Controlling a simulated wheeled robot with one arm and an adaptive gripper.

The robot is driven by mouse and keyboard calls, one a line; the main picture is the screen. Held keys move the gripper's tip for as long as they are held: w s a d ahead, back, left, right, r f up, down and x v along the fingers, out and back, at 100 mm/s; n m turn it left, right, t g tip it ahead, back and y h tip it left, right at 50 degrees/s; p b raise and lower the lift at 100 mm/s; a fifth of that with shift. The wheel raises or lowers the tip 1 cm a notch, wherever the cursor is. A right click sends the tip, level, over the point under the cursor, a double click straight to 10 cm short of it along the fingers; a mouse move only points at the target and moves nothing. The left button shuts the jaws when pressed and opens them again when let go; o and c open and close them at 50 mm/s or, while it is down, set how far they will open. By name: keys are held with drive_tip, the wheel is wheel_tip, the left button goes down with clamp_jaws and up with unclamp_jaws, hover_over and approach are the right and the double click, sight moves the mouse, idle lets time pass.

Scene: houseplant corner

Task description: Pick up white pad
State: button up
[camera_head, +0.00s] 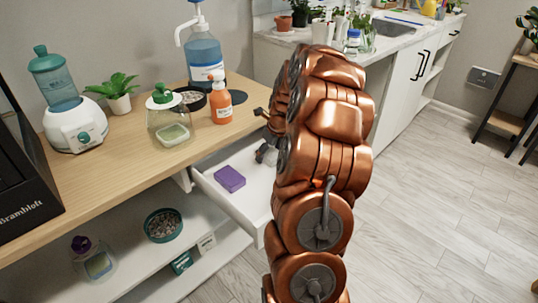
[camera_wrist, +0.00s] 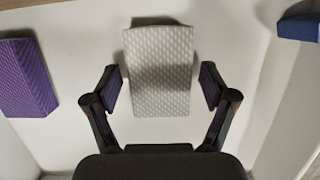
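A white pad (camera_wrist: 158,62) with a quilted surface lies in the white drawer (camera_wrist: 75,145), in the middle of the wrist view. My gripper (camera_wrist: 159,88) is open above it, with one finger on each side of the pad in the picture. A clear gap shows between each finger and the pad's edges. A shadow falls across the pad. In the head view my arm hides the pad, and only a small part of the gripper (camera_head: 266,154) shows over the open drawer.
A purple pad (camera_head: 230,179) lies in the drawer, left of my gripper. A blue pad (camera_wrist: 300,25) lies at the drawer's right side in the wrist view. The wooden counter (camera_head: 115,158) above holds an orange bottle (camera_head: 221,102) and a glass jar (camera_head: 170,122).

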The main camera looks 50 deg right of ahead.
sight(270, 152)
drive_tip(key=c, duration=0.7)
drive_tip(key=shift+r+b, duration=0.1)
drive_tip(key=shift+b, duration=0.25)
wheel_tip(270, 152, up, 4)
drive_tip(key=shift+f+p, duration=0.2)
drive_tip(key=shift+p, duration=0.2)
drive_tip(key=shift+s+r, duration=0.15)
drive_tip(key=s+a, duration=0.3)
drive_tip(key=s, duration=0.1)
drive_tip(key=s+a+r, duration=0.1)
drive_tip(key=s+a, duration=0.2)
drive_tip(key=s, duration=0.1)
drive_tip(key=s+a+p, duration=0.1)
drive_tip(key=s+a, duration=0.2)
drive_tip(key=s, duration=0.1)
drive_tip(key=shift+s+a+r, duration=0.2)
drive_tip(key=shift+a, duration=0.15)
